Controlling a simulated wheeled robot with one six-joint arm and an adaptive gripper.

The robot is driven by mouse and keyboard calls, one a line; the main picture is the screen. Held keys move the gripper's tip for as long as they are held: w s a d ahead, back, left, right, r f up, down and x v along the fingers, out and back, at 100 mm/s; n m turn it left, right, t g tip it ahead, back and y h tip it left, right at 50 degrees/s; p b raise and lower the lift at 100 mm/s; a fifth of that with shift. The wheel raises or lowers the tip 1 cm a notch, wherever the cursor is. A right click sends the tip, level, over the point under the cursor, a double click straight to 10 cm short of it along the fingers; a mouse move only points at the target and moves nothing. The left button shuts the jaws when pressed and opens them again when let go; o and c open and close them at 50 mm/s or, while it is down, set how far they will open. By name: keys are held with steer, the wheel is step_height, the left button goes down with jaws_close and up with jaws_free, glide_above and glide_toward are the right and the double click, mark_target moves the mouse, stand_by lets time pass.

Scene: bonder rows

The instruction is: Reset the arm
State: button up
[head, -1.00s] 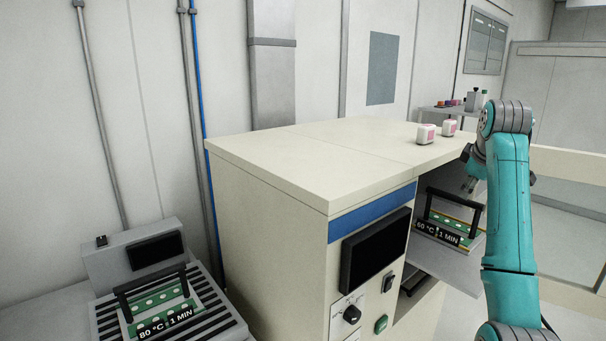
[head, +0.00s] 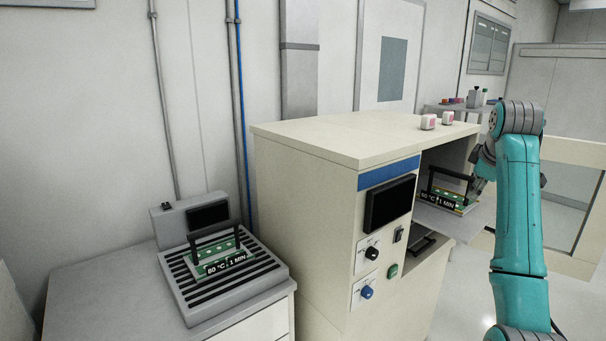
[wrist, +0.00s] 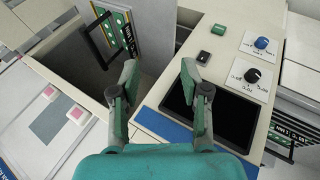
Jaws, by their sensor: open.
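My gripper (wrist: 158,85) is open and empty in the wrist view, with its two fingers apart in front of the cream machine. In the head view my teal arm stands at the right, and the gripper is mostly hidden behind it. A green board carrier with a black handle and an "80 °C 1 MIN" label (head: 449,197) sits on the shelf in the machine's opening, close beside the gripper. It also shows in the wrist view (wrist: 116,32). I cannot tell from the head view whether the gripper touches it.
The cream machine (head: 330,140) has a dark screen (head: 390,202), knobs and buttons. Two white-and-pink blocks (head: 428,122) stand on its top. At left, a grey slatted unit (head: 262,283) bears another labelled carrier (head: 220,252). An open door panel (head: 572,210) is at right.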

steer(key=s+a+f+m+t, duration=0.1)
steer(key=s+a+f, duration=0.15)
steer(key=f, duration=1.15)
steer(key=s+a+f+m+t, duration=0.1)
steer(key=a+f, duration=0.3)
steer(key=f, duration=1.1)
steer(key=s+a+f+m+t, duration=0.1)
steer(key=s+a+f, duration=0.3)
steer(key=s+f, duration=0.45)
steer(key=s+a+f+m+t, duration=0.1)
steer(key=s+a+f, duration=0.3)
steer(key=s+f, duration=0.45)
steer(key=s+a+f+m+t, duration=0.1)
steer(key=s+a+f, duration=0.1)
steer(key=s, duration=0.6)
steer(key=s+a+f+y, duration=0.1)
steer(key=s+a+f, duration=0.15)
steer(key=s, duration=0.55)
steer(key=s+a+f+m+t, duration=0.1)
steer(key=s+a, duration=0.2)
steer(key=s, duration=0.4)
steer(key=s+a+r+m+t, duration=0.1)
steer(key=s+r, duration=0.6)
steer(key=s, duration=0.4)
steer(key=s+a+r+m+t+y, duration=0.1)
steer(key=s+a+r, duration=0.1)
steer(key=s+r, duration=0.6)
steer(key=s, duration=0.4)
steer(key=shift+r+m, duration=0.3)
